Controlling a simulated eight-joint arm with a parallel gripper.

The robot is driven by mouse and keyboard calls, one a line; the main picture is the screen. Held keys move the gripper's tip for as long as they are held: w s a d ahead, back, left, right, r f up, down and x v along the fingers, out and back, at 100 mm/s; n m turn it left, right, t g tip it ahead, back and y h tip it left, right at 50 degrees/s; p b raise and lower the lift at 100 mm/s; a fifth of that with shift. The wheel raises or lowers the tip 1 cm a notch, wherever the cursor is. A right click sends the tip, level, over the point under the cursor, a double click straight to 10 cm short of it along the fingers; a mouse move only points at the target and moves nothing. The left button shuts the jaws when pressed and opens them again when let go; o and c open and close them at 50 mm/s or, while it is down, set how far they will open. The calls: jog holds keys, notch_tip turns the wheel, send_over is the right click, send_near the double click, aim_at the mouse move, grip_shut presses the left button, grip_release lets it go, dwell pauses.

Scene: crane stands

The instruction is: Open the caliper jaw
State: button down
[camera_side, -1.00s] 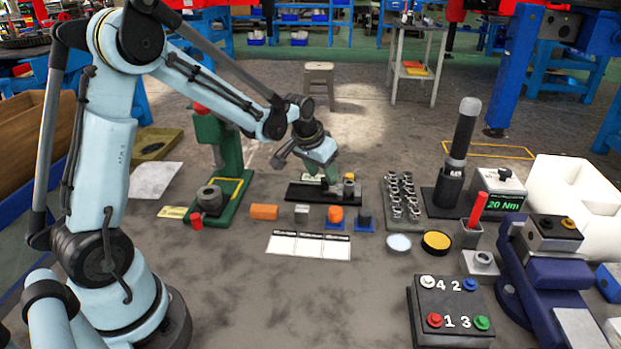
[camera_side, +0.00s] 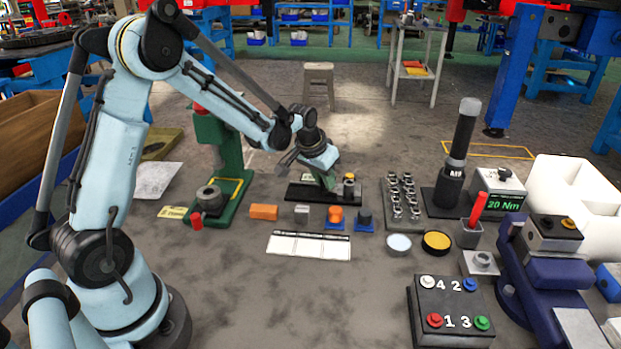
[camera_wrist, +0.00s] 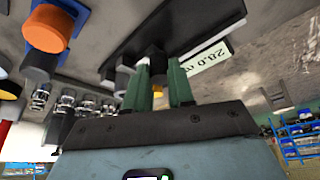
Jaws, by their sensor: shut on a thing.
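The caliper has a black base (camera_side: 306,192) on the middle of the bench, under my gripper (camera_side: 328,184). In the wrist view its long dark bar (camera_wrist: 190,25) carries a pale display (camera_wrist: 205,66) reading about 28.0, upside down. The green fingers of my gripper (camera_wrist: 162,88) are shut on the dark caliper jaw (camera_wrist: 152,62), which shows between and beyond them. The exact contact is partly hidden by the fingers.
A green press (camera_side: 226,160) stands left. A socket rack (camera_side: 404,199) and black upright tool (camera_side: 457,155) stand right.

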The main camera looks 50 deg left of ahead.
jog(key=shift+s+a, duration=1)
jog(key=shift+a, duration=0.05)
jog(key=c, duration=1)
grip_release()
jog(key=shift+o, duration=0.2)
jog(key=shift+r, duration=0.1)
jog(key=v, duration=1.2)
jog(key=shift+d, duration=0.2)
jog(key=s+d+m+t, duration=0.2)
jog(key=s+d, duration=0.9)
jog(key=d, duration=0.1)
jog(key=shift+s+t+h, duration=0.3)
jog(key=shift+s+h, duration=0.05)
jog(key=shift+h, duration=0.05)
